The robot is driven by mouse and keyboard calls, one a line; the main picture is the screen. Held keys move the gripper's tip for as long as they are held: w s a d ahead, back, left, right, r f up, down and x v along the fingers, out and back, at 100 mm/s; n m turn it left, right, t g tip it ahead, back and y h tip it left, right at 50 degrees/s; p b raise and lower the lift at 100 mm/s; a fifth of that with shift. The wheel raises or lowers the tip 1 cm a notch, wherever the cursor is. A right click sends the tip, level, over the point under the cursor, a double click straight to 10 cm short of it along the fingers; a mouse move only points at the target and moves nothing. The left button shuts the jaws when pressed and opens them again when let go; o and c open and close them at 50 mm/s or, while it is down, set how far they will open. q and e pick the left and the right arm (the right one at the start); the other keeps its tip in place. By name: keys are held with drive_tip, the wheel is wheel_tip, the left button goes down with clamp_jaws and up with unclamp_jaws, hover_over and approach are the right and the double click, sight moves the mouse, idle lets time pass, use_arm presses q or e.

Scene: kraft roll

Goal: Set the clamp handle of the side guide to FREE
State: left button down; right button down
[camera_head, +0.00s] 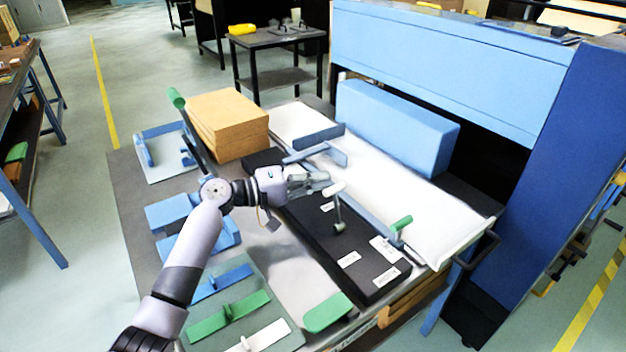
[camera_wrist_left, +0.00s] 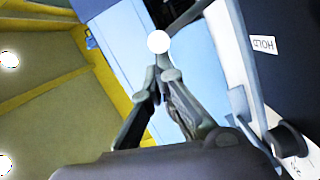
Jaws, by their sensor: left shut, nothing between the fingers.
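A lever with a white knob (camera_head: 335,188), which looks like the clamp handle, stands on the black panel (camera_head: 318,228) in the head view. In the left wrist view its white knob (camera_wrist_left: 158,42) shows just beyond my fingertips. My left gripper (camera_head: 324,179) is shut and empty, close beside the knob; I cannot tell whether they touch. It also shows in the left wrist view (camera_wrist_left: 163,84). A label reading HOLD (camera_wrist_left: 263,45) lies on the dark surface at the right there. No FREE label is readable. My right gripper is out of view.
A green-handled lever (camera_head: 402,223) stands right of the panel. A blue long block (camera_head: 395,125) lies behind the white sheet (camera_head: 425,215). A brown stack (camera_head: 228,122) and a tall green-tipped lever (camera_head: 176,97) stand left. Blue, green and white pieces lie in front.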

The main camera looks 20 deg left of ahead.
use_arm(q)
drive_tip(key=s+d+m+y+p, duration=0.2)
drive_tip(key=s+d+m, duration=0.4)
drive_tip(key=d+m, duration=0.2)
drive_tip(key=shift+s+d+r+y, duration=0.15)
drive_tip(key=shift+s+r+y, duration=0.15)
drive_tip(key=shift+y, duration=0.1)
idle(0.6)
